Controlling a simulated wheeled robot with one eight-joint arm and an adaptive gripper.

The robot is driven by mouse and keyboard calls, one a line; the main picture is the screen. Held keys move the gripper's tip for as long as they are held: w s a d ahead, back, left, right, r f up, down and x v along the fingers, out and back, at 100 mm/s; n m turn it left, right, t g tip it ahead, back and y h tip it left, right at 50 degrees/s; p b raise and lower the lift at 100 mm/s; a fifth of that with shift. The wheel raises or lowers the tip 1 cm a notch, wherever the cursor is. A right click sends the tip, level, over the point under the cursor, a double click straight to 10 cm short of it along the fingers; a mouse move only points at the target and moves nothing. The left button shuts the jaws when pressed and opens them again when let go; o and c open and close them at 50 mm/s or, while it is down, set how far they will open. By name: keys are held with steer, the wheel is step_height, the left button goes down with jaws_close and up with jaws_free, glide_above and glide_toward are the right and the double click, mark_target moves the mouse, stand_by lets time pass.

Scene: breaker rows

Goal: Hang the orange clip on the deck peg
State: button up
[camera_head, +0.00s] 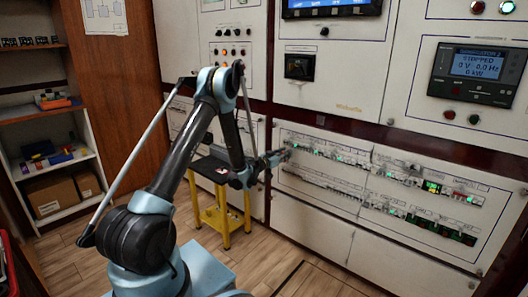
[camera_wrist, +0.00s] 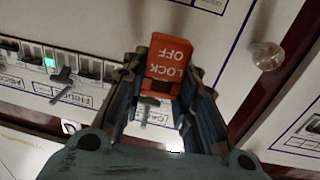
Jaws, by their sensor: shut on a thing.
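The orange clip (camera_wrist: 166,58), marked "LOCK OFF", shows in the wrist view between the fingers of my gripper (camera_wrist: 163,78). The gripper is shut on it. A grey lever (camera_wrist: 147,112) shows just below the clip, in line with the breaker row; I cannot tell whether the clip touches it. In the head view my gripper (camera_head: 274,158) is at the left end of the upper breaker row (camera_head: 345,158), close to the panel. The clip is too small to make out there. I cannot pick out the deck peg for sure in either view.
A black-topped stand with yellow legs (camera_head: 222,215) is left of the breaker panel. A round clear knob (camera_wrist: 267,56) shows right of the clip. Shelves with boxes (camera_head: 52,193) stand at the far left. Wooden floor (camera_head: 270,262) is open before the panel.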

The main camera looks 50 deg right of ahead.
steer(key=s+f+m+g+y, duration=0.2)
steer(key=s+m+g, duration=0.4)
steer(key=s, duration=2.5)
steer(key=s+a+f+m+g+y, duration=0.1)
steer(key=s+a+g+y, duration=0.15)
steer(key=s, duration=0.95)
steer(key=s+a+f+m+g+y, duration=0.1)
steer(key=s+a+f+g, duration=0.2)
steer(key=s, duration=1)
steer(key=s+a+f+m+g+y, duration=0.2)
steer(key=s+a+m+y, duration=0.2)
steer(key=s+a, duration=1.4)
steer(key=s+a+f+m+g+y, duration=0.2)
steer(key=s+a+m+y, duration=0.3)
steer(key=s+a, duration=1.3)
steer(key=s+g+y, duration=0.1)
steer(key=s+y, duration=0.2)
steer(key=shift+s+a+f, duration=0.15)
steer(key=shift+a+f, duration=0.05)
steer(key=shift+f, duration=0.15)
steer(key=shift+s, duration=0.1)
steer(key=shift+s+d, duration=0.1)
steer(key=shift+s, duration=2.6)
steer(key=shift+s, duration=1.7)
